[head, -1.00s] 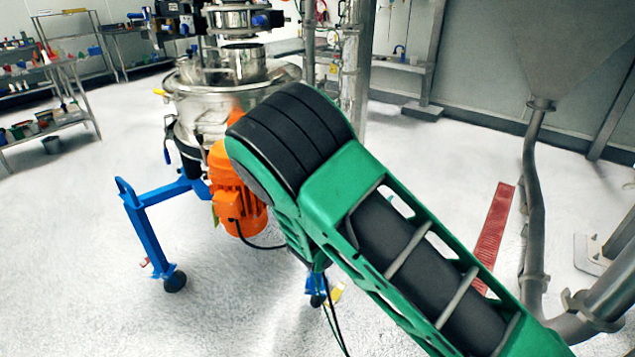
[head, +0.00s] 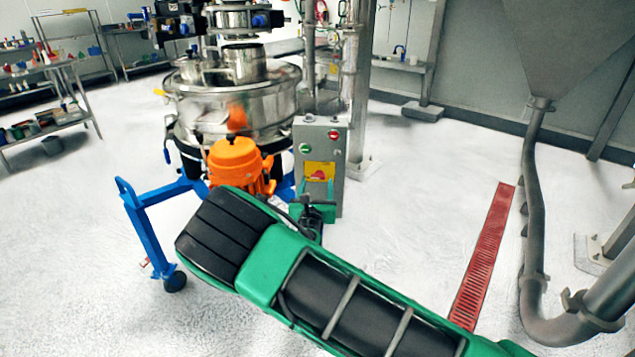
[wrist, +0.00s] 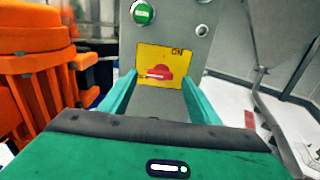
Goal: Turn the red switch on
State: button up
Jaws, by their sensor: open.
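The red switch (head: 319,173) sits on a yellow plate on the front of a grey control box (head: 341,160). In the wrist view the red switch (wrist: 160,72) is in front of my gripper, with "ON" lettering at the plate's upper right. Its exact turn position is hard to tell. My gripper (head: 317,189) is open and empty, just in front of the box's lower face. In the wrist view my gripper's two teal fingers (wrist: 159,88) stand left and right of the switch, apparently not touching it. The fingers partly cover the plate's lower sides.
A green button (head: 305,148) and a red button (head: 333,135) are above the plate. An orange motor (head: 238,163) is close on the left, below the steel sifter (head: 230,105). A blue frame (head: 145,220) stands further left. Open floor lies right, with a red drain grate (head: 485,255).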

aim_at(318, 178)
jog(key=shift+w+d, duration=0.15)
jog(key=shift+w, duration=1.7)
jog(key=shift+c, duration=0.6)
jog(key=c, duration=1)
jog(key=shift+o, duration=0.3)
